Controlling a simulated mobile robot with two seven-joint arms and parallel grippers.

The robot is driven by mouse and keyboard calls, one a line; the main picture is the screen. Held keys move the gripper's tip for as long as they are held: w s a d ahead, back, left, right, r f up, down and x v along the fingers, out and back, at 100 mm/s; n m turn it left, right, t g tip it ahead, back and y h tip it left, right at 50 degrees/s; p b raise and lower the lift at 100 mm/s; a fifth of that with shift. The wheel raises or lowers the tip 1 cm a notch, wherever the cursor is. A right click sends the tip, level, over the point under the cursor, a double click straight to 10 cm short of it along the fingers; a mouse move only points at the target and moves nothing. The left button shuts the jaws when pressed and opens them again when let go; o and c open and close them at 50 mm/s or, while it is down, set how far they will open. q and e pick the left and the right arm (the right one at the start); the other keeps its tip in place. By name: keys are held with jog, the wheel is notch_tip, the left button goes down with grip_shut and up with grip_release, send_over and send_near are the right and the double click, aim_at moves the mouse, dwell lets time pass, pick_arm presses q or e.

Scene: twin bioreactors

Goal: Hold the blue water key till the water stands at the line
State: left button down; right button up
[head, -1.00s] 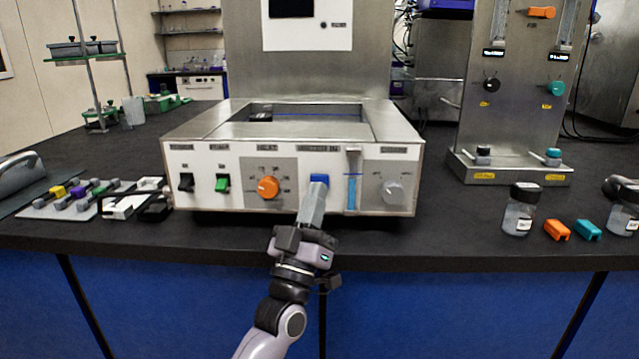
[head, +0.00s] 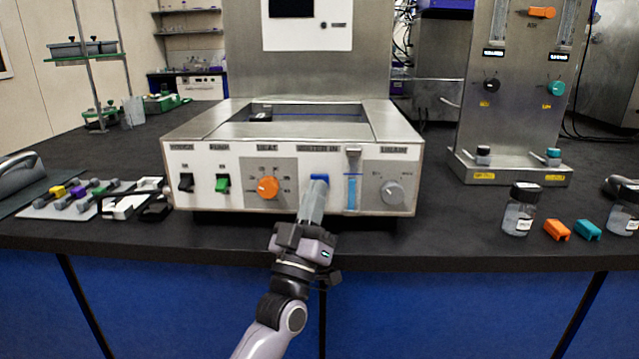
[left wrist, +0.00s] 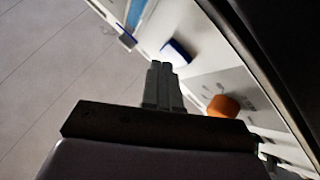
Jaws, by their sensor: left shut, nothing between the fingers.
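The blue water key (head: 319,178) is on the front panel of the steel-and-white bath unit, right of the orange knob (head: 268,187). My left gripper (head: 315,187) is shut and empty, its fingertips at the key's lower edge and hiding part of it. In the left wrist view the closed fingertips (left wrist: 162,65) lie right beside the blue key (left wrist: 176,52); I cannot tell how far it is pressed. The upright water gauge (head: 352,190) shows a blue column in its lower part. My right gripper is not in view.
A black switch (head: 186,182) and a green switch (head: 222,182) sit left of the orange knob; a grey knob (head: 391,192) is right of the gauge. A jar (head: 519,209) and orange and teal clips (head: 557,230) stand to the right.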

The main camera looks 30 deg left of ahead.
pick_arm(q)
jog(key=shift+w+a, duration=0.25)
jog(key=shift+w, duration=0.1)
dwell(0.5)
dwell(6.3)
jog(key=shift+s+d+p, duration=0.35)
jog(key=shift+s+d, duration=0.1)
jog(key=shift+s, duration=0.3)
